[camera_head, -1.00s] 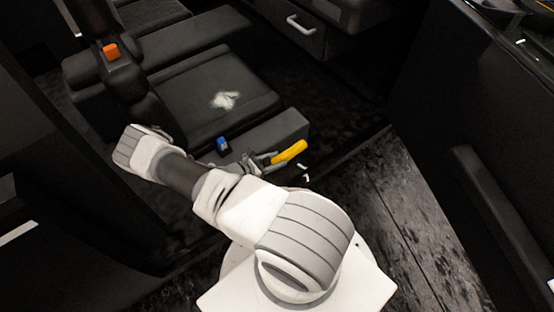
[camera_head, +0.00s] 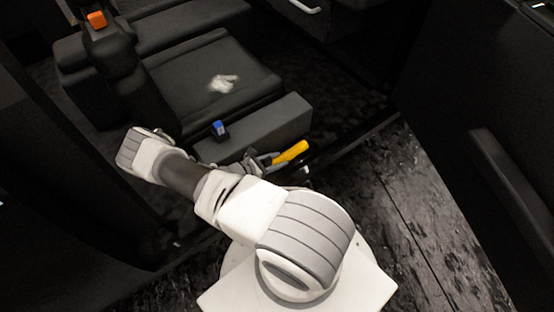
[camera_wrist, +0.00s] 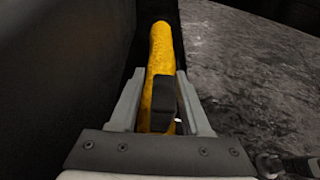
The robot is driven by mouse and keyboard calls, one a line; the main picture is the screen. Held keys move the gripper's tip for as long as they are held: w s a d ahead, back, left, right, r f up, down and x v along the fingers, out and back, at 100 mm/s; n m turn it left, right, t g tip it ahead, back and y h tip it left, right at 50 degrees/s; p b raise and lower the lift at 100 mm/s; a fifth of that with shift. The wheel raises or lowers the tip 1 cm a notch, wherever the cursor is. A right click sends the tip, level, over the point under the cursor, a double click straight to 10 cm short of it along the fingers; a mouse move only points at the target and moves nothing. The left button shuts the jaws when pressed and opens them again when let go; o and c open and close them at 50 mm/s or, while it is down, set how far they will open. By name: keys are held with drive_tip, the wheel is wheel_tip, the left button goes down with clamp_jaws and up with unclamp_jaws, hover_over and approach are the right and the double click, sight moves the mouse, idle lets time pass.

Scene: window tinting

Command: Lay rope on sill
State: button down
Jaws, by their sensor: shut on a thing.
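My gripper (camera_head: 268,161) is shut on a yellow, rounded, rod-like thing, which I take for the rope (camera_head: 291,152). The rope sticks out past the fingertips, beside the front edge of the dark car seat. In the wrist view the rope (camera_wrist: 161,62) points away from me between the grey fingers, with a black band or clip on its near part. The dark sill (camera_head: 358,139) seems to be the strip along the car's edge, right of the rope. The rope looks held above it, though the gap is hard to judge.
The black seat (camera_head: 180,75) carries a pale crumpled patch (camera_head: 222,83). A blue buckle (camera_head: 219,129) and an orange buckle (camera_head: 97,19) stand by it. A dark door panel (camera_head: 490,110) is at the right. The worn grey floor (camera_head: 400,215) between is clear.

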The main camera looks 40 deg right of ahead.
drive_tip(key=shift+f+b, duration=0.4)
drive_tip(key=shift+f, duration=0.25)
drive_tip(key=shift+c, duration=1.4)
unclamp_jaws()
drive_tip(key=shift+r, duration=0.1)
drive_tip(key=p+v, duration=0.3)
drive_tip(key=v, duration=1.4)
drive_tip(key=shift+w+a+r, duration=0.1)
drive_tip(key=shift+a+r, duration=0.05)
